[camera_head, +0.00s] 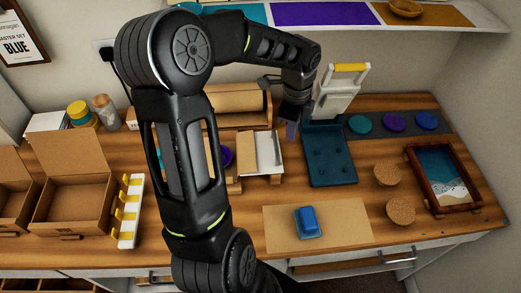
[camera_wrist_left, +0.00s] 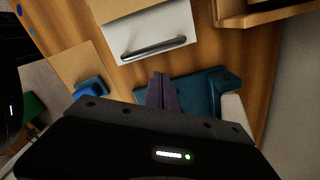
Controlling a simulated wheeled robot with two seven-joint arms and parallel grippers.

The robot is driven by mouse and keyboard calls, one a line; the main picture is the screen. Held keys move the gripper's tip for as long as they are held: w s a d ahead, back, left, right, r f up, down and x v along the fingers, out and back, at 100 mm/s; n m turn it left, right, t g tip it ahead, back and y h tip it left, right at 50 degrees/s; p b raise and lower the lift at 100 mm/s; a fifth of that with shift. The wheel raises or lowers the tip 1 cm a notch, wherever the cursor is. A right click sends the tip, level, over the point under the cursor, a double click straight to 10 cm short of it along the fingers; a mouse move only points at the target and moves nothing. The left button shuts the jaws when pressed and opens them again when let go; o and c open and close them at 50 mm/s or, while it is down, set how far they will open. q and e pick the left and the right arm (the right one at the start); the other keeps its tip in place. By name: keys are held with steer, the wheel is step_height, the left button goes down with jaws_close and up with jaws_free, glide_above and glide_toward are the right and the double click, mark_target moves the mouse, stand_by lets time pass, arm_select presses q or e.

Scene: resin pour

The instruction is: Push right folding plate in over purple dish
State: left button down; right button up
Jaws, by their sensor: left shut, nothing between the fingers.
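The right folding plate (camera_head: 268,152) is a pale panel with a bar handle, lying over a wooden stand. It also shows in the left wrist view (camera_wrist_left: 148,22), with its dark handle facing my gripper. The purple dish (camera_head: 227,157) is left of the plate, mostly hidden behind my left arm; the plate does not cover the visible part. My left gripper (camera_head: 291,132) is shut and empty, just right of the plate. In the left wrist view its fingers (camera_wrist_left: 161,78) are together, apart from the plate's handle. My right gripper is not in view.
A teal press base (camera_head: 332,168) with a white and yellow lever (camera_head: 345,82) stands close right of my gripper. A wooden box (camera_head: 238,103) is behind. A blue block (camera_head: 308,221) sits on a brown mat (camera_head: 355,238) in front. Two cork discs (camera_head: 388,173) lie right.

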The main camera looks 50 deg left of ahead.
mark_target(258, 151)
arm_select(q)
steer(key=shift+f, duration=0.15)
step_height(258, 151, down, 4)
steer(key=b, duration=0.2)
steer(key=shift+b, duration=0.3)
stand_by(0.3)
stand_by(0.3)
steer(key=shift+s+a+r+p, duration=0.1)
steer(key=shift+s+a+p, duration=0.25)
steer(key=shift+s+a, duration=0.75)
steer(key=shift+s+a+r+p, duration=0.1)
steer(key=shift+s+a+p, duration=0.2)
steer(key=shift+s+a, duration=0.8)
steer(key=shift+s+a+p, duration=0.35)
steer(key=shift+s+a, duration=0.35)
steer(key=shift+s, duration=0.7)
steer(key=w+d, duration=0.5)
steer(key=w, duration=0.2)
steer(key=shift+d+b, duration=0.35)
steer(key=shift+b, duration=0.05)
